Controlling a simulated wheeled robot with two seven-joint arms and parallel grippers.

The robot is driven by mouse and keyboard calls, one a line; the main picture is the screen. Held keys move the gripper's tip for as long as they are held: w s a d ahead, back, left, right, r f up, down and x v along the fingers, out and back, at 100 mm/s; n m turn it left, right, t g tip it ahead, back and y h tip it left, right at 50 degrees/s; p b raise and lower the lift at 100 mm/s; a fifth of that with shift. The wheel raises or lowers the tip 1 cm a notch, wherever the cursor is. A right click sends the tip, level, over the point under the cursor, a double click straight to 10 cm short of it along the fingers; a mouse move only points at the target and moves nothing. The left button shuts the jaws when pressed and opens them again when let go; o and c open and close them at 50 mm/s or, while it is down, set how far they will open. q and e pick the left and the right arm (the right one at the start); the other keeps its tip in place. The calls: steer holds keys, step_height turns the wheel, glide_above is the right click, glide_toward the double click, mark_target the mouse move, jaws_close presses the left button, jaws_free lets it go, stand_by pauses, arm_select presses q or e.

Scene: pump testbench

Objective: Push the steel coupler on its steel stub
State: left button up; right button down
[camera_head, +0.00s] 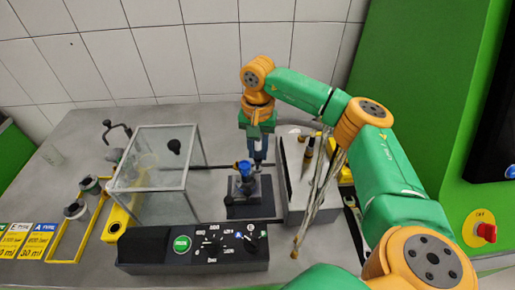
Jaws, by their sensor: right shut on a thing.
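My right gripper (258,158) points down at the middle of the bench, shut on a small part that I take for the steel coupler; its fingers mostly hide it. Just left of the fingertips stands a small pump unit with a blue top (243,168) on a dark base plate (250,208). The steel stub is too small to make out, and I cannot tell whether the coupler touches it. My left gripper is out of view.
A clear-walled box frame (187,186) stands left of the pump. A black control panel (192,250) lies in front. A metal tray (296,208) and hanging hoses (318,195) are on the right, under my right arm. Yellow-framed cups (75,210) stand far left.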

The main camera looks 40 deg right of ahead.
steer(key=shift+f, duration=0.1)
steer(key=shift+f+b, duration=0.55)
steer(key=shift+f, duration=0.2)
steer(key=shift+f, duration=0.1)
steer(key=shift+f, duration=0.25)
steer(key=shift+f+b, duration=0.25)
steer(key=shift+b, duration=0.15)
stand_by(0.4)
steer(key=c, duration=0.6)
jaws_free()
